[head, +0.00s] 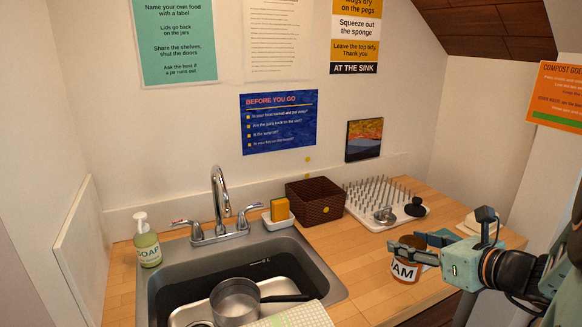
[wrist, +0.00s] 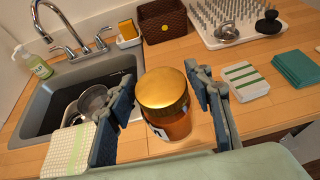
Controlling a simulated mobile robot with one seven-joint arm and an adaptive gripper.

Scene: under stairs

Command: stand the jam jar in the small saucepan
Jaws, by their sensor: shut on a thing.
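The jam jar (head: 404,270) has a label reading "AM", amber contents and, in the wrist view, a gold lid (wrist: 162,88). My gripper (head: 418,252) is shut on it, with a finger on either side in the wrist view (wrist: 164,92). The jar looks roughly upright over the right-hand counter; I cannot tell whether its base touches the wood. The small saucepan (head: 236,302) is grey metal with a dark handle pointing right. It sits in the sink, left of the jar, and its open top shows in the wrist view (wrist: 93,101).
The sink (head: 334,287) has a tap (head: 219,205) behind it and a checked cloth (head: 298,316) over its front edge. A sponge holder (head: 279,217), brown basket (head: 315,201) and pegged rack (head: 384,207) line the back. Soap (head: 147,246) stands left.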

